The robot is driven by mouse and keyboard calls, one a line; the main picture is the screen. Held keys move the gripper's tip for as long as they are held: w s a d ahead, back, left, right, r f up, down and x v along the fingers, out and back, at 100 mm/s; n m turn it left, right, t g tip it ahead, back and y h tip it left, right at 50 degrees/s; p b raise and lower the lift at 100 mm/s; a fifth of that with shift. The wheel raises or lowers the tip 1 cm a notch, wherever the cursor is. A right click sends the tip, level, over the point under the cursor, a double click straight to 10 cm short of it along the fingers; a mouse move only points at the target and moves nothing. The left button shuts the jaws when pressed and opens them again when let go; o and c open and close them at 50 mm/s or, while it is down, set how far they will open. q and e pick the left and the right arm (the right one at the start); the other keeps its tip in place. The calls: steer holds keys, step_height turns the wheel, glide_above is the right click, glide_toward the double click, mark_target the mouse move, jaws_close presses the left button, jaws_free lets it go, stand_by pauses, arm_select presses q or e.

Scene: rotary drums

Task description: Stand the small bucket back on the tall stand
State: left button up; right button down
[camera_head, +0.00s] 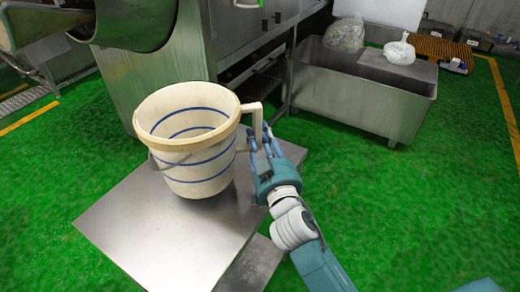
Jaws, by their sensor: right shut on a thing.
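The small bucket (195,165) is cream with blue stripes, a thick rim and a side handle (256,118) on its right. It is upright over the flat steel top of the stand (150,230). I cannot tell whether its base touches that top. My right gripper (260,138) is shut on the bucket's handle, coming in from the lower right. The bucket looks empty inside. My left gripper is not in view.
A steel machine (160,75) stands close behind the bucket. A steel tub (360,95) with a clear bag (345,35) and a white bag (400,50) stands at the back right. The green floor (430,190) at the right is clear.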

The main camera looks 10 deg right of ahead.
mark_target(260, 149)
steer(key=shift+f+b, duration=0.55)
steer(key=shift+f, duration=1.6)
steer(key=c, duration=1.4)
jaws_free()
steer(key=shift+c, duration=0.2)
